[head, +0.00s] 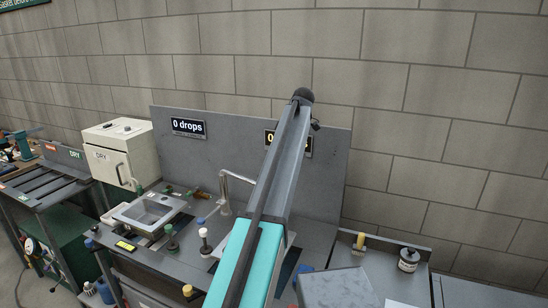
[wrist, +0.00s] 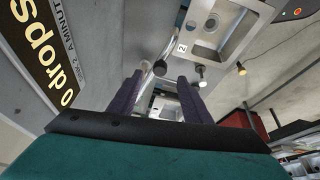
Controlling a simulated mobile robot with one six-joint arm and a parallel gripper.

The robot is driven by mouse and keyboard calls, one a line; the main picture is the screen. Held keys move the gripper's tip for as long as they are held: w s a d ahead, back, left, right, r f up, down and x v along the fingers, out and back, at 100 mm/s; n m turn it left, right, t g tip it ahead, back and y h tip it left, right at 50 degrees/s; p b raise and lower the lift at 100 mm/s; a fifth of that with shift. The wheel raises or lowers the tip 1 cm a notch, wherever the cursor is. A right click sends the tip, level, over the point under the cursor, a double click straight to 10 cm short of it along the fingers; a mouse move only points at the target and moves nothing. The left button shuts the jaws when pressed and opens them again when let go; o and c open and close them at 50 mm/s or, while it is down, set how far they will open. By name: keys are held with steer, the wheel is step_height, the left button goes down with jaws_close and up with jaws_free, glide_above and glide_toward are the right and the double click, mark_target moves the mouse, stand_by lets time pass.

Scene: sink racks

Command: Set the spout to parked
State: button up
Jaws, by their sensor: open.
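The spout (head: 225,191) is a silver bent tube in the head view. It rises from the grey counter right of the left basin (head: 150,212), and its arm runs right until my arm hides its end. In the wrist view, a silver tube (wrist: 146,46) that looks like the spout shows just beyond my fingertips, with a dark rounded end beside it. My gripper (wrist: 161,77) is open, its two dark purple fingers apart with no object clearly held. Whether a finger touches the tube I cannot tell. My gripper is hidden in the head view.
A basin marked 2 (wrist: 209,24) shows in the wrist view. A grey back panel (head: 228,130) carries "0 drops" signs (head: 188,127). Several knobs stand along the counter, including a white one (head: 205,238). A white DRY box (head: 118,150) stands left.

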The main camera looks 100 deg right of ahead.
steer(key=shift+p+v, duration=0.35)
steer(key=shift+v, duration=0.5)
